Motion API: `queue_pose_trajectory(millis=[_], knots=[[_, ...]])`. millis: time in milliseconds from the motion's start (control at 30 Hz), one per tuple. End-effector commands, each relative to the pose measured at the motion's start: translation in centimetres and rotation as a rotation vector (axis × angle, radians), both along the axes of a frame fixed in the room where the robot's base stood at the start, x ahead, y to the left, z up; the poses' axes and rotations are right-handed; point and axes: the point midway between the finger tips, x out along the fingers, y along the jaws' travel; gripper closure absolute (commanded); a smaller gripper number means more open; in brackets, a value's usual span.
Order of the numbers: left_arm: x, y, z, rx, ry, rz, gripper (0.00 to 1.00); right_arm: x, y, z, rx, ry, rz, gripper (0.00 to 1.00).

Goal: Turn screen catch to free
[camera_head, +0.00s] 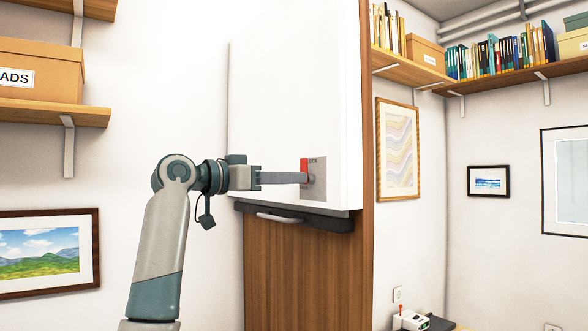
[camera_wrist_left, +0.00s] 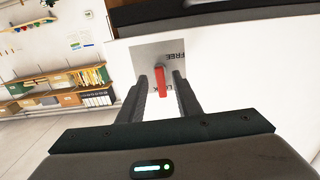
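The screen catch is a small upright red lever (camera_head: 304,170) on a grey plate (camera_head: 319,180) at the lower part of the white screen (camera_head: 295,90). Part of the word LOCK shows beside its top in the head view. In the left wrist view the red lever (camera_wrist_left: 160,78) stands between my fingers, and the word FREE shows inverted on the plate (camera_wrist_left: 150,53). My left gripper (camera_head: 302,178) reaches the plate from the left. In the wrist view its fingers (camera_wrist_left: 164,88) are parted with the lever between them; a firm grip is not visible. My right gripper is out of view.
A dark bar with a light handle (camera_head: 280,216) runs under the screen. Wooden panelling (camera_head: 300,270) is below. Shelves with boxes (camera_head: 35,72) and books (camera_head: 500,56) hang left and right. Framed prints (camera_head: 45,252) are on the walls.

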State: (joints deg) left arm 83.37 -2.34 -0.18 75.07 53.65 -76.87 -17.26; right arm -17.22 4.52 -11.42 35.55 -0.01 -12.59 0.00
Motion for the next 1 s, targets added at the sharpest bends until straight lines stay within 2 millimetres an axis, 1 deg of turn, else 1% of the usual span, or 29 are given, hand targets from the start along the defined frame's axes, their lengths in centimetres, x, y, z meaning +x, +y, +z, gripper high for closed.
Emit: queue_pose_trajectory(millis=[33, 200, 567, 667, 700, 1000], knots=[[0.3, -0.6, 0.3, -0.002, 0.002, -0.002, 0.69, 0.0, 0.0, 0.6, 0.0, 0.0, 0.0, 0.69], [1.1, -1.5, 0.1, 0.001, 0.001, 0.0, 0.69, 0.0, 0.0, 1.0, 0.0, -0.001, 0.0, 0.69], [1.3, -1.7, -0.1, 0.0, 0.0, 0.0, 0.69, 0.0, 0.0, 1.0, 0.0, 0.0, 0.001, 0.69], [1.3, -1.7, -0.1, 0.0, 0.0, 0.0, 0.9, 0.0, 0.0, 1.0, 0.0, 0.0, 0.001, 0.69], [1.3, -1.7, -0.1, 0.0, 0.0, 0.0, 1.0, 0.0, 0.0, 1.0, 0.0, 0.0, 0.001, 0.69], [1.2, -1.7, 0.0, -0.004, 0.006, 0.001, 1.0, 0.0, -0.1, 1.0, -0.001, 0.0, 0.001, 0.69]])
